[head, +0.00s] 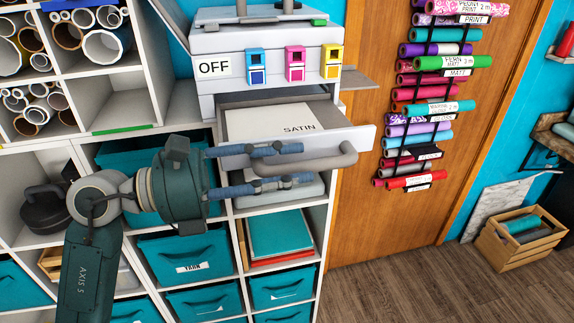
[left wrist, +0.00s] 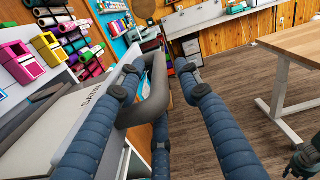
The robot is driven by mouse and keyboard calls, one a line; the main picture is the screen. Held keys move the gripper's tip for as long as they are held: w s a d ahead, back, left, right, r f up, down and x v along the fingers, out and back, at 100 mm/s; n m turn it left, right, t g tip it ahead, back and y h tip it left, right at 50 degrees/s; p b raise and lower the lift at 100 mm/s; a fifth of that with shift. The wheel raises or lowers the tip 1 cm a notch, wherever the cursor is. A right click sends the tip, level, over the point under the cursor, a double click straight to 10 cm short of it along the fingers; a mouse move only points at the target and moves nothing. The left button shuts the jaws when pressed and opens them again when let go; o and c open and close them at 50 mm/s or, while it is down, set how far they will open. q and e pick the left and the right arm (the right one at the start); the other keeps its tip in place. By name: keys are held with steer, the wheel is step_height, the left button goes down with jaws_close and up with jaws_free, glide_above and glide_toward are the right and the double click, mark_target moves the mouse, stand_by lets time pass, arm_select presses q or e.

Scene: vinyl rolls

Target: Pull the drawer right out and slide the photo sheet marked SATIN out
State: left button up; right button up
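The drawer (head: 235,160) of the printer stands partly out, with a grey bar handle (head: 346,157) on its front. The white photo sheet (head: 262,119), marked SATIN, lies flat inside it; its back part is hidden under the printer. My left gripper (head: 301,163) is at the handle, one finger above the bar and the other below it in the head view. In the left wrist view the fingers (left wrist: 159,66) are spread, with the handle (left wrist: 153,72) between them; I cannot tell whether they touch it.
The printer (head: 265,60) carries an OFF label and blue, magenta and yellow cartridges. It sits on a white cubby shelf (head: 325,230) with teal bins. A vinyl roll rack (head: 425,100) hangs on the wooden door to the right. The floor (head: 410,285) in front is clear.

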arm_select(q)
jaws_close()
steer(key=shift+s+d+f+b, duration=0.2)
steer(key=shift+s+f+b, duration=0.05)
steer(key=shift+s+b, duration=0.3)
steer(key=shift+c, duration=1.3)
jaws_free()
steer(key=shift+o, duration=1.3)
steer(key=shift+s+r, duration=0.15)
steer(key=shift+r, duration=0.05)
steer(key=v, duration=1.2)
steer(key=shift+r, duration=0.1)
